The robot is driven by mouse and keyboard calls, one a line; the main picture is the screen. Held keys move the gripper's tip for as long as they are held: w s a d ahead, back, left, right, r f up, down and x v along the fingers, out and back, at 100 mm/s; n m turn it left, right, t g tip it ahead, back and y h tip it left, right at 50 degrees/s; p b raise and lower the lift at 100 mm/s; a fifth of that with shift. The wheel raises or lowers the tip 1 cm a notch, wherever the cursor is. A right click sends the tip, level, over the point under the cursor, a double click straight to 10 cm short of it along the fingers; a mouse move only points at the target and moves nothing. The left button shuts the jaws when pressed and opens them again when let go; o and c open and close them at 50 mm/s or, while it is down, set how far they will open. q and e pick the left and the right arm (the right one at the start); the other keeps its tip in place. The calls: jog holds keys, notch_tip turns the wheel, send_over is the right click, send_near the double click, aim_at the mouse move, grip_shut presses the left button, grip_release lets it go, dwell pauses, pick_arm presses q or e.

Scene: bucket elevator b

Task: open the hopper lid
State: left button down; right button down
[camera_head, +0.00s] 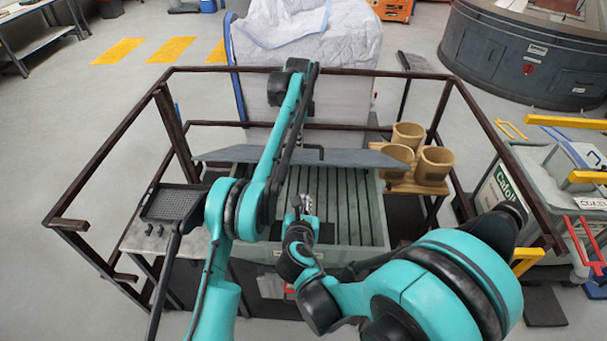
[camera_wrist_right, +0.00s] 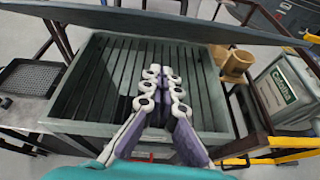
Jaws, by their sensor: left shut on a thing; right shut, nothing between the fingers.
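The hopper lid (camera_head: 235,155) is a flat grey plate, raised and seen nearly edge-on above the hopper. In the right wrist view the lid (camera_wrist_right: 100,20) spans the top of the picture. The grey-green hopper (camera_head: 376,215) below it shows its slatted grate, uncovered in front of the lid. My left gripper (camera_head: 308,108) is at the lid's upper middle, shut on it; its fingertips are hard to make out behind my arm. My right gripper (camera_head: 303,203) is shut and empty over the grate, below the lid; its closed fingers also show in the right wrist view (camera_wrist_right: 165,72).
A dark railing (camera_head: 100,128) surrounds the hopper. Several tan buckets (camera_head: 434,165) stand at its right, and a black mesh tray (camera_head: 172,203) sits at its left. A labelled grey bin (camera_head: 505,190) is at the far right. A white-wrapped block (camera_head: 300,45) stands behind.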

aim_at(304, 163)
pick_arm(q)
jog(key=shift+w+a+f, duration=0.1)
jog(key=shift+w+f, duration=0.15)
pick_arm(e)
jog(key=w+n, duration=0.1)
jog(key=w, duration=1)
jog(key=shift+w+a+f, duration=0.35)
jog(key=shift+a, duration=0.1)
jog(key=shift+r, duration=0.1)
jog(key=w+r, duration=0.2)
jog(key=shift+r, duration=0.35)
pick_arm(q)
jog(key=c, duration=1.5)
grip_release()
jog(key=shift+c, duration=0.2)
jog(key=shift+r, duration=0.1)
pick_arm(e)
jog(key=shift+w, duration=0.1)
